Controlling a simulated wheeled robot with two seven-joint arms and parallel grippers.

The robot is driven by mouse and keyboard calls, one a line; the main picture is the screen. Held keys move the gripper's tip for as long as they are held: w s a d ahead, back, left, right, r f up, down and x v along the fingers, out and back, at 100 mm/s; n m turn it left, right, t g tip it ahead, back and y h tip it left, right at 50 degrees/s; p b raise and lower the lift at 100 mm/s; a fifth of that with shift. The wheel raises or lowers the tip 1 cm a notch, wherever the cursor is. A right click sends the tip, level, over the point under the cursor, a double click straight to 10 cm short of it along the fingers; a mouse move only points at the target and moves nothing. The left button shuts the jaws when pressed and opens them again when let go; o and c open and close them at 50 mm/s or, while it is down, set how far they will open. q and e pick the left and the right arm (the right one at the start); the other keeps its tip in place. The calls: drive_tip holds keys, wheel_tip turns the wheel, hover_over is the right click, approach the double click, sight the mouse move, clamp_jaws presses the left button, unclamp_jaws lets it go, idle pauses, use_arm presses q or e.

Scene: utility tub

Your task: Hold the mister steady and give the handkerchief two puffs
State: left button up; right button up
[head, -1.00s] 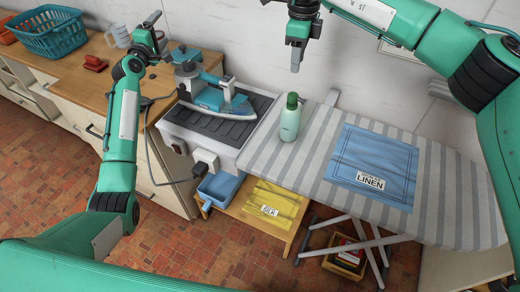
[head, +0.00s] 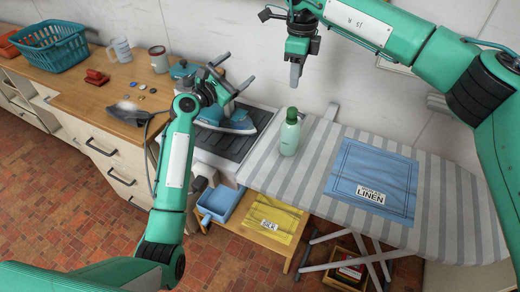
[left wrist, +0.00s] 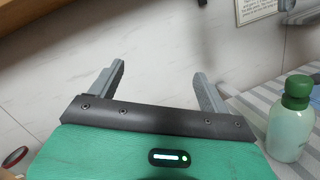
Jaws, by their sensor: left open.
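The mister, a pale green bottle with a darker green cap (head: 289,136), stands upright on the striped ironing board. The handkerchief, a blue cloth labelled LINEN (head: 372,170), lies flat on the board to its right.
The ironing board (head: 262,172) runs to the right. An iron (head: 226,122) rests on the dark ribbed pad left of the mister. A yellow SILK cloth (head: 262,218) and a blue bin (head: 220,203) are on the shelf below. The wooden counter (head: 75,85) is at left.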

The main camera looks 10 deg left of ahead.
use_arm(q)
drive_tip(key=s+d+f+n, duration=0.1)
drive_tip(key=s+d+f, duration=0.25)
drive_tip(key=f, duration=0.25)
drive_tip(key=s+d+f+n, duration=0.1)
drive_tip(key=s+d+f, duration=0.1)
drive_tip(key=s+f, duration=0.35)
drive_tip(key=n+g, duration=0.1)
drive_tip(key=n, duration=0.2)
approach(289, 140)
drive_tip(key=a+f, duration=0.2)
drive_tip(key=shift+w+f, duration=0.15)
drive_tip(key=shift+f, duration=0.15)
drive_tip(key=shift+w+d+f, duration=0.1)
drive_tip(key=shift+w+d, duration=0.2)
drive_tip(key=x, duration=1.3)
drive_tip(key=shift+f, duration=0.25)
drive_tip(key=shift+s, duration=0.1)
drive_tip(key=shift+c, duration=0.2)
drive_tip(key=c, duration=1.1)
drive_tip(key=shift+c, duration=0.5)
use_arm(e)
clamp_jaws()
